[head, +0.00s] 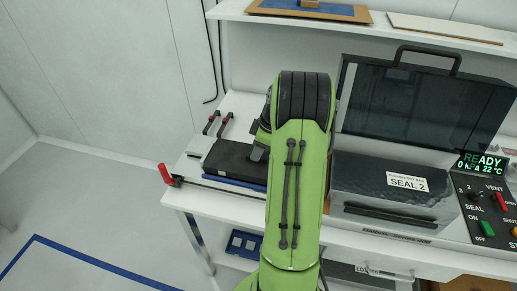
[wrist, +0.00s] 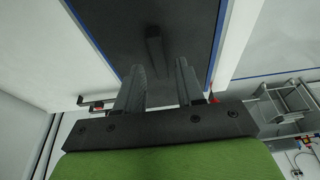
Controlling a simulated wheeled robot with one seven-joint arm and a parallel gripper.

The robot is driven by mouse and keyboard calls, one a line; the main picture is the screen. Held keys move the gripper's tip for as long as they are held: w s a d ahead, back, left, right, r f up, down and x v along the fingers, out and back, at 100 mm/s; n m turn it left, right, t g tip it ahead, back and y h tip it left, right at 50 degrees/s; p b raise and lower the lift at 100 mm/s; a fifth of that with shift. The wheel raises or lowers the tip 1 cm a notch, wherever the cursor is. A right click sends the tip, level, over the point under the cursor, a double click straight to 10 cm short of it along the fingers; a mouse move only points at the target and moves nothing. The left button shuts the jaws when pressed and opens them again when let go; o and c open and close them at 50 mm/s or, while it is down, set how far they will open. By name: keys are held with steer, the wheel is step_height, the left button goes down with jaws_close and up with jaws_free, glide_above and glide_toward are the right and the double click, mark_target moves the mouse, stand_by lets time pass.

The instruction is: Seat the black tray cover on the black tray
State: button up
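A flat black slab (head: 232,160) lies on the bench left of my arm, with a blue layer showing along its front edge. In the wrist view its dark top (wrist: 190,30) has a raised bar (wrist: 154,45) and blue strips along the sides. I cannot tell the black tray cover and black tray apart here. My gripper (wrist: 158,82) is open over the dark top, its fingers apart on either side of the bar's line. The bar shows beyond the fingertips and is not clamped. In the head view my arm hides part of the slab's right end.
A shelf (head: 370,28) runs above. The floor at left is clear.

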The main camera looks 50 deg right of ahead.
steer(key=o, duration=0.4)
steer(key=shift+c, duration=0.2)
steer(key=p+v, duration=0.4)
steer(key=v, duration=1.1)
steer(key=shift+s+r, duration=0.15)
steer(key=shift+r, duration=0.2)
